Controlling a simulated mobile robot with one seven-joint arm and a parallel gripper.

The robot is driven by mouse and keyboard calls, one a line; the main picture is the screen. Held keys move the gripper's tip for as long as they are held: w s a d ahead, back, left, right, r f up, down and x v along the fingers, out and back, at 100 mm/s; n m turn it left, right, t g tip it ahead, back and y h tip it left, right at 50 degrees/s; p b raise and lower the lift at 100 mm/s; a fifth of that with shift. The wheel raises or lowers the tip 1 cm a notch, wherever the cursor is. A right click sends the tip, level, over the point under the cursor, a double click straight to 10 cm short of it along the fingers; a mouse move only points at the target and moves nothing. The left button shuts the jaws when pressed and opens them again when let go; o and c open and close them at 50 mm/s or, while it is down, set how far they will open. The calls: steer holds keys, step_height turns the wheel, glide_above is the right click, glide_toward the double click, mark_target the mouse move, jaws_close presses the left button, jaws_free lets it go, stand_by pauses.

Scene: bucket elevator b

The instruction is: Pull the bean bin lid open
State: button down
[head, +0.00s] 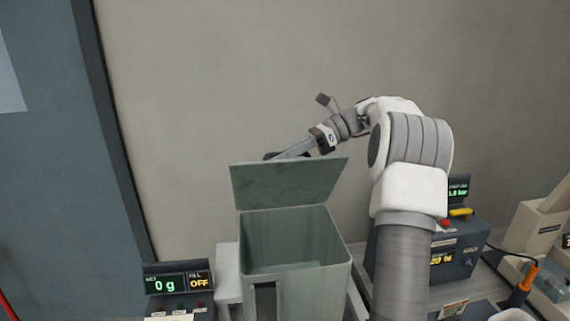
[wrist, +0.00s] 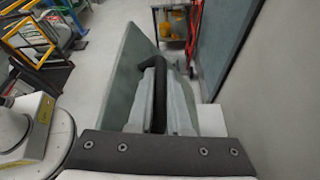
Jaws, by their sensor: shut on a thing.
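The bean bin (head: 295,240) is a grey-green open-topped box at the lower middle of the head view, and its inside shows empty. Its lid (head: 285,184) stands raised and tilted at the back of the opening. The lid also shows as a slanted panel in the wrist view (wrist: 125,70). My gripper (head: 285,153) is behind the lid's top edge in the head view. In the wrist view my gripper (wrist: 158,88) is shut on a dark bar, the lid handle (wrist: 160,95), next to the panel. The fingertips are partly hidden in the head view.
A scale display (head: 180,284) reading 0 g stands left of the bin. A control box (head: 455,250) with lit displays stands to the right, behind my arm. A beige device (head: 538,225) is at the far right. The wall is behind; a grey-blue door (head: 50,150) is at left.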

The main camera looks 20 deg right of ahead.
steer(key=w+d+r+m+g, duration=0.1)
steer(key=w, duration=0.5)
steer(key=shift+w+d+r, duration=0.15)
steer(key=shift+w+d, duration=0.1)
stand_by(0.3)
steer(key=shift+w+d+m, duration=0.1)
steer(key=shift+w+m, duration=0.05)
steer(key=shift+m, duration=0.15)
stand_by(0.4)
steer(key=c, duration=1.1)
jaws_free()
